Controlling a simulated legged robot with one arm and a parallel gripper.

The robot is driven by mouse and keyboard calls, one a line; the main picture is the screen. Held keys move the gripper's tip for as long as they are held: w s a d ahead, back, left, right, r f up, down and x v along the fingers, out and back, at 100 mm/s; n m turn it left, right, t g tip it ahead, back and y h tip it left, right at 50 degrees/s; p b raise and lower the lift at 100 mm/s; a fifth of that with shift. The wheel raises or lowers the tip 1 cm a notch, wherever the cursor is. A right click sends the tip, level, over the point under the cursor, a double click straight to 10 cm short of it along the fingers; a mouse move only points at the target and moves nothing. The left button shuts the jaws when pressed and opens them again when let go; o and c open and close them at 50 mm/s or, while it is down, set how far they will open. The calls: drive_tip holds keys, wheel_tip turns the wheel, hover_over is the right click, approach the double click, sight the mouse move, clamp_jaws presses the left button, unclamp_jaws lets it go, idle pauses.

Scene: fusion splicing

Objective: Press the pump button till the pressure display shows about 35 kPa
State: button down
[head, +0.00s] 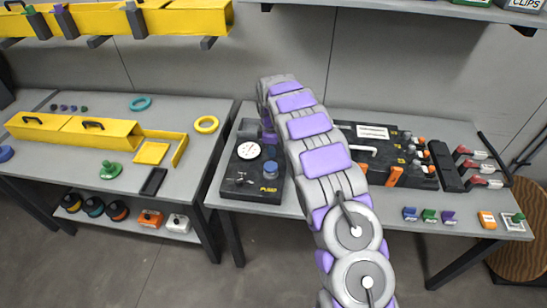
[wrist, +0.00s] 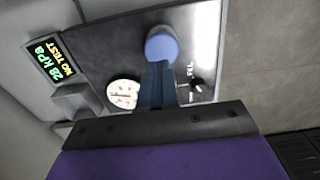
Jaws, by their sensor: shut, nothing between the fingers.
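The pump unit is a black panel (head: 236,187) on the right bench, with a yellow label at its front. Its blue round pump button (head: 270,168) also shows in the wrist view (wrist: 161,46). The pressure display (wrist: 50,60) reads 28 kPa in green and NO TEST in yellow. A white dial gauge (head: 248,151) sits beside the button and shows in the wrist view (wrist: 122,94). My gripper (wrist: 158,68) is shut and empty, its fingertips overlapping the button's edge in the wrist view. I cannot tell whether they touch it.
A black panel with orange handles (head: 394,176) lies right of my arm on the same bench. Red-handled levers (head: 478,165) stand at the far right. Small colored blocks (head: 429,215) line the front edge. The left bench holds yellow boxes (head: 103,135) and a green knob (head: 110,170).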

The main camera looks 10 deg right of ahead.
drive_tip(key=shift+a+r+p, duration=0.2)
drive_tip(key=shift+r+p, duration=0.2)
drive_tip(key=shift+r, duration=2.45)
drive_tip(key=shift+a, duration=0.15)
